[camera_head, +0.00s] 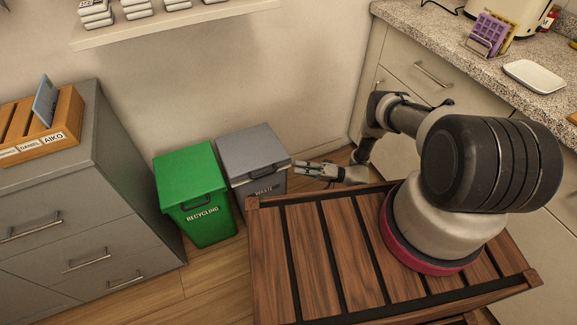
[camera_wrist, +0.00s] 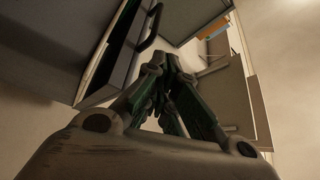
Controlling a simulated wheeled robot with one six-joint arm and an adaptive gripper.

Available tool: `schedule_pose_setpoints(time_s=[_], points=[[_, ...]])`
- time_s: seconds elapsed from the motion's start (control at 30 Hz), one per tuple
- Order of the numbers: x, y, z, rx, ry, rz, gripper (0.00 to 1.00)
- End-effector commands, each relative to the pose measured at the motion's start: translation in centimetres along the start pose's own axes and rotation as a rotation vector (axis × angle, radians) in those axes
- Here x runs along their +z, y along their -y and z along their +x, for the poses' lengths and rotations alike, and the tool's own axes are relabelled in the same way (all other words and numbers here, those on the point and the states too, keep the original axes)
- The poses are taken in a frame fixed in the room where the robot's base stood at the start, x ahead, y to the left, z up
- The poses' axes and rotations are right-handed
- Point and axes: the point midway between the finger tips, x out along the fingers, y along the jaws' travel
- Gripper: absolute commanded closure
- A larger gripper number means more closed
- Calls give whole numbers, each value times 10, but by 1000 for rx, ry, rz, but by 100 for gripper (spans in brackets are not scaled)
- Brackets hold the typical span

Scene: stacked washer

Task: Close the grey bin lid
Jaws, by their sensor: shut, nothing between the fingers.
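The grey bin (camera_head: 272,186), marked WASTE, stands on the floor against the wall. Its grey lid (camera_head: 250,148) looks level and down on the bin in the head view, with a dark handle at the front. I cannot tell whether it is fully seated. My gripper (camera_head: 298,169) is just right of the lid's front right corner, near lid height, pointing left. In the wrist view my gripper's fingers (camera_wrist: 172,62) are together and empty. The dark handle (camera_wrist: 150,27) is close beside the fingertips there; contact cannot be told. The bin's lower front is partly hidden.
A green recycling bin (camera_head: 190,175) with its lid down stands left of the grey one. A grey drawer cabinet (camera_head: 60,215) is further left, with a wooden organiser (camera_head: 40,140) on top. Kitchen drawers (camera_head: 425,70) stand at the right. Bare wall (camera_head: 215,75) lies behind the bins.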

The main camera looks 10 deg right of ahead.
Motion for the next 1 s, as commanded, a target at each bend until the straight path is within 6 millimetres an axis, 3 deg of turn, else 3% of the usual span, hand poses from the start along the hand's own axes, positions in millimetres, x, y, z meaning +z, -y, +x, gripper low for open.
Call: schedule_pose_setpoints(time_s=[0.2,0.4,0.47,0.67,0.87,1.0], points=[[0,0,-43,2,-2,-1,100],[-2,0,-51,17,30,-6,100],[-4,0,-40,47,85,-19,100],[-4,9,28,250,482,-166,100],[6,47,81,423,972,-495,100],[2,88,107,482,1267,-796,100]])
